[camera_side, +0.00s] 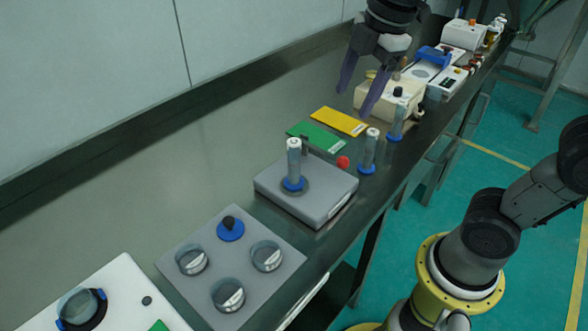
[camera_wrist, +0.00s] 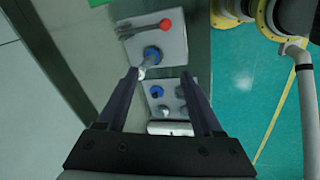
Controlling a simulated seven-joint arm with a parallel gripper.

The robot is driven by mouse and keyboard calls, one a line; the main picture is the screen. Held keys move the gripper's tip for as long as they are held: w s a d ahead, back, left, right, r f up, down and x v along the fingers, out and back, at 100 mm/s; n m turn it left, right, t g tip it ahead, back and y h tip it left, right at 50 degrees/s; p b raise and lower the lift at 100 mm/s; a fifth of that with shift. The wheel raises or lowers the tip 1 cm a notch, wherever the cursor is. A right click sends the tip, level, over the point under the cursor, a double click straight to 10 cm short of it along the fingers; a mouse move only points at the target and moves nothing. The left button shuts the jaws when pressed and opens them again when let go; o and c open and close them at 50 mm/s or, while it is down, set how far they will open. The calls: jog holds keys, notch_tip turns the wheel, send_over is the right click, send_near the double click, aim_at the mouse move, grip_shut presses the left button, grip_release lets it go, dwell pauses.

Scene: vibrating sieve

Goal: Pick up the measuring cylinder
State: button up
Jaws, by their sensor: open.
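A clear measuring cylinder (camera_side: 293,165) with a blue base and white top stands upright on a grey box-shaped device (camera_side: 315,207). Two similar cylinders stand on the bench to its right, a nearer one (camera_side: 369,150) and a farther one (camera_side: 396,123). My gripper (camera_side: 353,103) is open and empty, pointing down above the bench, up and to the right of the device.
A red knob (camera_side: 343,162) sits beside the grey device. Green (camera_side: 315,137) and yellow (camera_side: 338,121) flat pieces lie behind it. A grey plate (camera_side: 190,290) with several round dishes is at front left. A cream device (camera_side: 390,100) stands near my gripper. The bench's back strip is clear.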

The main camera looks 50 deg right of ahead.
jog(key=w+a+f+n, duration=0.1)
jog(key=w, duration=0.2)
jog(key=w+a+f+n+g, duration=0.1)
jog(key=w+f, duration=0.1)
jog(key=w, duration=0.1)
jog(key=w+a+f+n+g, duration=0.1)
jog(key=w, duration=0.2)
jog(key=shift+w+a+f, duration=0.1)
jog(key=shift+a+f, duration=0.15)
jog(key=shift+a, duration=0.1)
send_near(294, 171)
jog(key=shift+g, duration=0.4)
jog(key=f, duration=0.1)
jog(key=w+f, duration=0.1)
jog(key=f, duration=0.1)
jog(key=d+f, duration=0.1)
jog(key=f, duration=0.1)
jog(key=shift+w+d+f, duration=0.1)
jog(key=shift+w+f, duration=0.05)
jog(key=shift+w, duration=0.2)
jog(key=shift+s+a+f, duration=0.1)
jog(key=shift+f, duration=1.35)
jog(key=shift+a+f, duration=0.15)
jog(key=shift+f, duration=1.35)
grip_shut()
